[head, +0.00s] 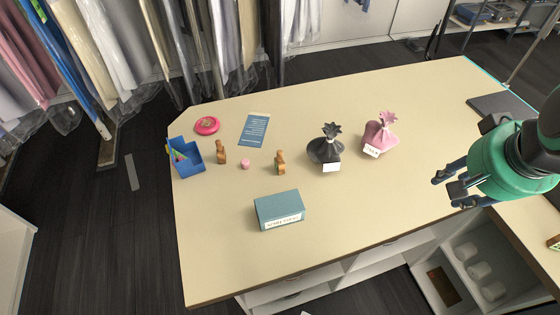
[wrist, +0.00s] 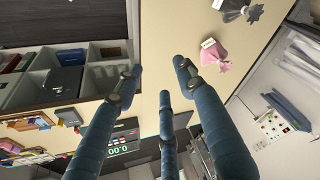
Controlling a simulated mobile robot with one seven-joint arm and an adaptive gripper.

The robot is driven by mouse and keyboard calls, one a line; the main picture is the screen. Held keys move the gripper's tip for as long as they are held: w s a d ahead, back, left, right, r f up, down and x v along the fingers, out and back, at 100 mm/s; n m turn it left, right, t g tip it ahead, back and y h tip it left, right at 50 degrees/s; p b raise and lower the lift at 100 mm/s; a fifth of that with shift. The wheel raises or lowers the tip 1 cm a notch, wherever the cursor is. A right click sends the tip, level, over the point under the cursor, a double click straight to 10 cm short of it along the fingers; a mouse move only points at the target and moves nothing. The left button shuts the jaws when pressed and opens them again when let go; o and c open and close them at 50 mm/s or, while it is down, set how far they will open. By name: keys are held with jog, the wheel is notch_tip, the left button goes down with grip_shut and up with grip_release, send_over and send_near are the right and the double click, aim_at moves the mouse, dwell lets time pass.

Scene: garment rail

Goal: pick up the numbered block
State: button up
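I cannot make out a number on any block, so I cannot tell which thing is the numbered block. Two small brown wooden pieces (head: 221,152) and (head: 281,162) stand on the cream table, with a small pink cylinder (head: 245,164) between them. A teal box (head: 279,207) with a white label lies nearer the front edge; its text is too small to read surely. My gripper (head: 446,184) is over the table's right part, well right of these things. In the wrist view its blue fingers (wrist: 156,84) are spread apart with nothing between them.
A black tied bag (head: 325,149) and a pink tied bag (head: 378,137) stand between my gripper and the wooden pieces. A blue bin (head: 187,160), pink disc (head: 207,125) and blue card (head: 254,129) lie at left. The table (head: 350,205) is clear at front centre.

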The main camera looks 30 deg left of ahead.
jog(key=w+a+g+p, duration=0.1)
jog(key=w+a+p, duration=0.2)
jog(key=w+a, duration=0.65)
jog(key=g+p, duration=0.3)
jog(key=p, duration=0.3)
send_over(279, 152)
notch_tip(279, 152, down, 19)
jog(key=shift+n+h, duration=0.3)
jog(key=shift+n, duration=0.1)
jog(key=shift+a, duration=0.1)
jog(key=shift+f+p, duration=0.35)
jog(key=shift+f, duration=3.9)
jog(key=shift+f, duration=0.1)
